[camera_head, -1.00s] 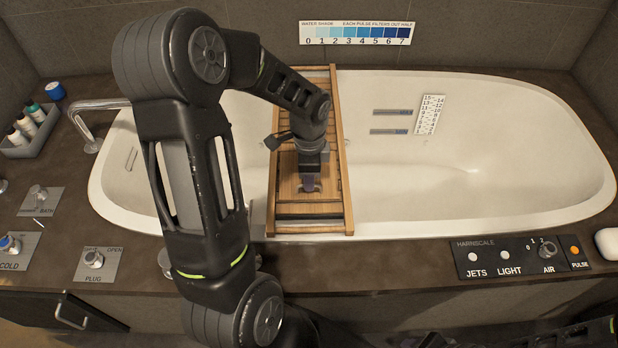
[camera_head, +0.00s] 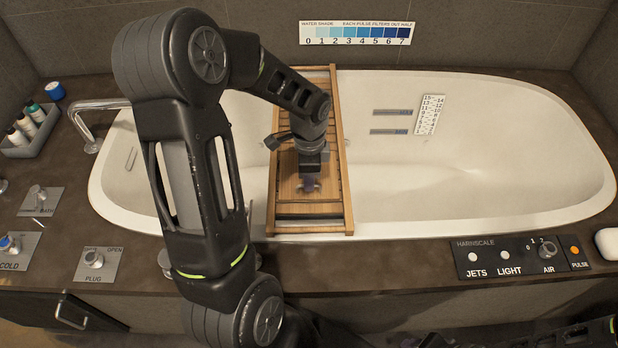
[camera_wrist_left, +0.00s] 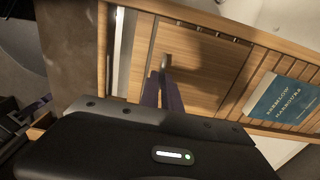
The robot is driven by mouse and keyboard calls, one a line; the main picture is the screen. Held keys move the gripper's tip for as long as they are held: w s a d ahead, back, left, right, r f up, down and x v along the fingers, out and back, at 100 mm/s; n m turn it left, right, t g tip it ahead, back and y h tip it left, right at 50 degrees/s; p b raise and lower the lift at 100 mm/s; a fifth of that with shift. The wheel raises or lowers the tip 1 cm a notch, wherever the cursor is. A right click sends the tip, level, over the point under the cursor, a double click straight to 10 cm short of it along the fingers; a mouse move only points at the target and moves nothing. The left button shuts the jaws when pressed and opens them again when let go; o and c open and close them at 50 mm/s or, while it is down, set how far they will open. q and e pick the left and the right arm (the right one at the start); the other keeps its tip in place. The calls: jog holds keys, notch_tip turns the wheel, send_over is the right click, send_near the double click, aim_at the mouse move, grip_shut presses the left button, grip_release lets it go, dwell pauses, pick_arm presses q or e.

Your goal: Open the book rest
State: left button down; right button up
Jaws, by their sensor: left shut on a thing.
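A wooden tray (camera_head: 341,130) lies across the bathtub. The book rest looks to be the flat wooden panel (camera_head: 287,192) set in its near part; the panel also fills the middle of the left wrist view (camera_wrist_left: 203,75). My left gripper (camera_head: 308,185) reaches down over this panel. In the left wrist view its narrow fingers (camera_wrist_left: 165,78) are shut on a small metal pull (camera_wrist_left: 166,62) at the panel. The panel looks flat or nearly so; a slight tilt cannot be told. My right gripper is out of view.
A blue book (camera_wrist_left: 285,100) lies on the tray's slats. The white bathtub (camera_head: 480,150) surrounds the tray. A control panel (camera_head: 520,256) is on the front ledge. A grey caddy with bottles (camera_head: 30,135) and a faucet (camera_head: 95,105) stand at left.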

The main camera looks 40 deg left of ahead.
pick_arm(q)
jog(key=shift+r, duration=0.15)
jog(key=shift+w+a+r+p, duration=0.1)
jog(key=shift+r+p, duration=0.2)
jog(key=shift+p, duration=0.4)
jog(key=r+p, duration=0.1)
jog(key=w+a+r+g+h+p, duration=0.1)
jog(key=p, duration=0.1)
jog(key=r+g+h+p, duration=0.1)
jog(key=p, duration=0.1)
jog(key=shift+w+a+r, duration=0.15)
jog(key=shift+w+r, duration=0.1)
jog(key=shift+w, duration=0.05)
jog(key=w+a+r+p, duration=0.2)
jog(key=w+a+r, duration=0.2)
jog(key=w+a, duration=0.2)
jog(key=shift+w+a+r+p, duration=0.2)
jog(key=shift+w+r+p, duration=0.1)
jog(key=shift+w, duration=0.4)
